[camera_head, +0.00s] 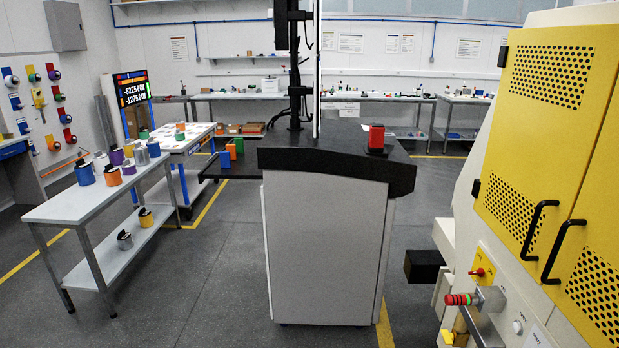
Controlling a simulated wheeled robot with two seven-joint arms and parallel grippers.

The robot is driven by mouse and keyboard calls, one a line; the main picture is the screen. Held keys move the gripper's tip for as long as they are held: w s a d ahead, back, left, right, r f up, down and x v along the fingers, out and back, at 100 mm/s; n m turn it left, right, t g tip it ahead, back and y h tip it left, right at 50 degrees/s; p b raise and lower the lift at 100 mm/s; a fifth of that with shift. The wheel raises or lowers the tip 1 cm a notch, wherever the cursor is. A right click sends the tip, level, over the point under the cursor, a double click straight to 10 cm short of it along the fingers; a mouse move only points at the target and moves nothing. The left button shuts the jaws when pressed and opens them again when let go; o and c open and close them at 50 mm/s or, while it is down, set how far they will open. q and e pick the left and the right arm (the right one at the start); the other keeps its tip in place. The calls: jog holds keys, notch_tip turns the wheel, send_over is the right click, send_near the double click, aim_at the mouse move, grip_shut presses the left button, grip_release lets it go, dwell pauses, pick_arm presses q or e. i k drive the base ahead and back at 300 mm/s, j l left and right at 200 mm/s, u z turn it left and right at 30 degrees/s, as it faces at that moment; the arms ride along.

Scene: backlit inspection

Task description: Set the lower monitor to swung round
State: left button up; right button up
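A black monitor stand (295,92) rises from the black-topped grey console (325,250) in the middle of the view. A dark upright panel (281,25) is on the stand near the top edge, seen nearly edge-on and cut off by the frame. A thin pale upright strip (316,70) runs beside the stand on its right. I cannot tell for sure which of these parts is the lower monitor; no screen face shows on the stand. Neither of my grippers is in view.
A red device (376,138) stands on the console. At left, a white bench (75,205) holds coloured cups. Floor (215,290) left of the console is clear.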

aim_at(315, 90)
jog(key=i+j+z, duration=0.4)
jog(key=i, duration=0.4)
jog(key=i+j+z, duration=0.4)
jog(key=i+j, duration=0.35)
jog(key=j, duration=0.15)
jog(key=i+j+z, duration=0.2)
jog(key=j+z, duration=0.3)
jog(key=j, duration=1.1)
jog(key=j+z, duration=0.5)
jog(key=j, duration=1.1)
jog(key=i+j+z, duration=0.1)
jog(key=j+z, duration=0.3)
jog(key=j, duration=0.95)
jog(key=k+j+z, duration=0.1)
jog(key=j+z, duration=0.35)
jog(key=j, duration=0.85)
jog(key=i+j+z, duration=0.25)
jog(key=j, duration=0.65)
jog(key=j+z, duration=0.25)
jog(key=j, duration=0.6)
jog(key=k+j+z, duration=0.1)
jog(key=j+z, duration=0.15)
jog(key=j, duration=0.6)
jog(key=k+j+z, duration=0.1)
jog(key=j+z, duration=0.15)
jog(key=j, duration=0.65)
